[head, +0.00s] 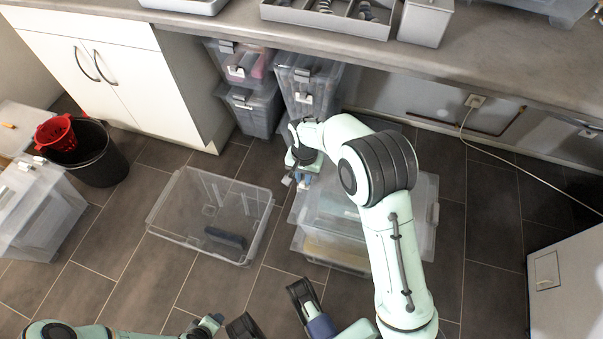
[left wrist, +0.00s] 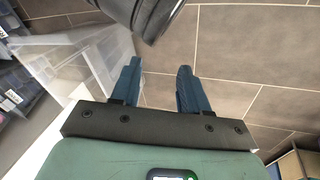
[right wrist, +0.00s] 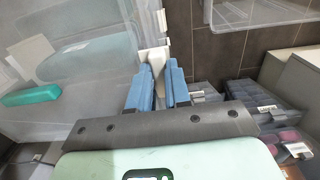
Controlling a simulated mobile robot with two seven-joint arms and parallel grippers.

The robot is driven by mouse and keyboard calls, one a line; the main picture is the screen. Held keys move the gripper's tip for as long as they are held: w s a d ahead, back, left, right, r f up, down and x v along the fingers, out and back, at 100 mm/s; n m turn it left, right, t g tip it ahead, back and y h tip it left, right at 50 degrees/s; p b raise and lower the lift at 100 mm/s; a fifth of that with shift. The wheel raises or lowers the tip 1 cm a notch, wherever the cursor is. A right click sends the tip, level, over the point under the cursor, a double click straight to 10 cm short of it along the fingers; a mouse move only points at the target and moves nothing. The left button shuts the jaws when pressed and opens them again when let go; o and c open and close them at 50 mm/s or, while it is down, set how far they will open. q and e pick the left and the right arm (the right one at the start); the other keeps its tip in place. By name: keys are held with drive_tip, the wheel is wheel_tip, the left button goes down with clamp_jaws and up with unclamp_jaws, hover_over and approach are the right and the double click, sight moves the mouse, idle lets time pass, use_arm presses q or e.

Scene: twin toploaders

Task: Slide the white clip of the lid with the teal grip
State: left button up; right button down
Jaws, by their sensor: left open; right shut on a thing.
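The lid with the teal grip shows large and clear in the right wrist view (right wrist: 85,45). Its teal grip (right wrist: 30,95) is at the left there. The white clip (right wrist: 155,55) is at the lid's edge, between the blue fingers of my right gripper (right wrist: 157,72), which is shut on it. In the head view my right gripper (head: 303,178) is at the left edge of the clear right-hand box (head: 400,225); my arm hides part of that box. My left gripper (left wrist: 158,75) is open and empty above the floor in the left wrist view.
A second clear box (head: 165,215) with a dark grip (head: 225,237) lies on the floor to the left. Stacked bins (head: 250,105) stand under the counter (head: 480,70). A black bucket (head: 100,165) and a white cabinet (head: 565,285) flank the tiled floor.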

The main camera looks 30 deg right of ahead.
sight(304, 179)
drive_tip(key=c, duration=1)
unclamp_jaws()
drive_tip(key=shift+c, duration=0.2)
use_arm(q)
drive_tip(key=s+d+r+g+h+p, duration=0.1)
drive_tip(key=s+d+r+g+p, duration=0.1)
drive_tip(key=s, duration=0.4)
wheel_tip(304, 179, up, 2)
drive_tip(key=shift+d+r+p, duration=0.2)
drive_tip(key=shift+d+p, duration=0.35)
drive_tip(key=shift+p, duration=0.45)
use_arm(e)
wheel_tip(304, 179, up, 13)
drive_tip(key=shift+r, duration=0.2)
use_arm(q)
drive_tip(key=shift+s, duration=0.1)
